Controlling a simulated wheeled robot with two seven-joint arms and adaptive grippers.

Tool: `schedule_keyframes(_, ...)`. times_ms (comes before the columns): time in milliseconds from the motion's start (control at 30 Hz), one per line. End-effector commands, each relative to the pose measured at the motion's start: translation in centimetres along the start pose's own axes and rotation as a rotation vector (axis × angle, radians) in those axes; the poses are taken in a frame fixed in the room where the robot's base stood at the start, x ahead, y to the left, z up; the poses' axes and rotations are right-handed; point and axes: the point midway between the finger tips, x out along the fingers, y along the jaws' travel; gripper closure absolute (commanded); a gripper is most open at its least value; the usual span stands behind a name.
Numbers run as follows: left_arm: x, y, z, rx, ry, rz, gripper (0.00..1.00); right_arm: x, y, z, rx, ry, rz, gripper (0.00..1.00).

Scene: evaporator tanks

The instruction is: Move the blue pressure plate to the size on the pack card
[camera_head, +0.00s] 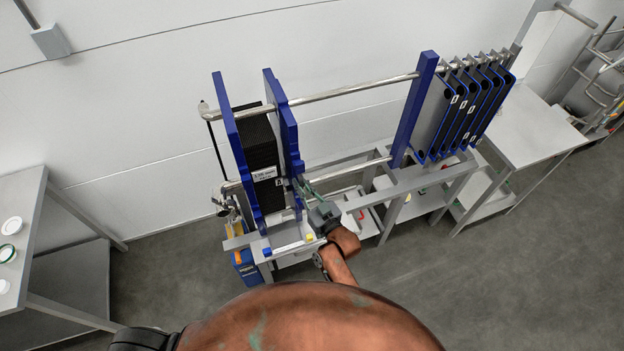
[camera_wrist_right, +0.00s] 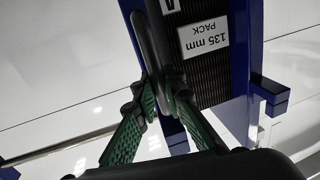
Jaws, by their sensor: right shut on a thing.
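The blue pressure plate (camera_head: 286,135) stands upright on the right of the black plate pack (camera_head: 261,147). The blue fixed plate (camera_head: 237,150) stands on the pack's left. My right gripper (camera_head: 303,188) is at the pressure plate's front edge. In the wrist view its green fingers (camera_wrist_right: 160,85) are shut on a dark grey handle (camera_wrist_right: 151,45) at the pressure plate. My left gripper is not in view.
Steel rails, including the upper bar (camera_head: 350,89), run right to a blue end support (camera_head: 414,108). Several grey and blue plates (camera_head: 462,108) hang beyond it. Small blue and yellow blocks (camera_head: 309,238) sit on the front frame. Grey tables stand left (camera_head: 25,215) and right (camera_head: 530,125).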

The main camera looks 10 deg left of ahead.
Motion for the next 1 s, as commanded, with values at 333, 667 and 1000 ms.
schedule_keyframes(333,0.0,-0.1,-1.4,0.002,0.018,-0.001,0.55,0.1,-0.3,-0.1,0.000,0.003,-0.001,1.00)
schedule_keyframes(667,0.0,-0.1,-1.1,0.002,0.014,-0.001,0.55,0.1,-0.3,0.0,-0.001,0.002,0.000,0.72)
schedule_keyframes(1000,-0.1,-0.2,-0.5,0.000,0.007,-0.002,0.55,-0.4,-0.2,0.1,-0.001,0.000,0.001,0.72)
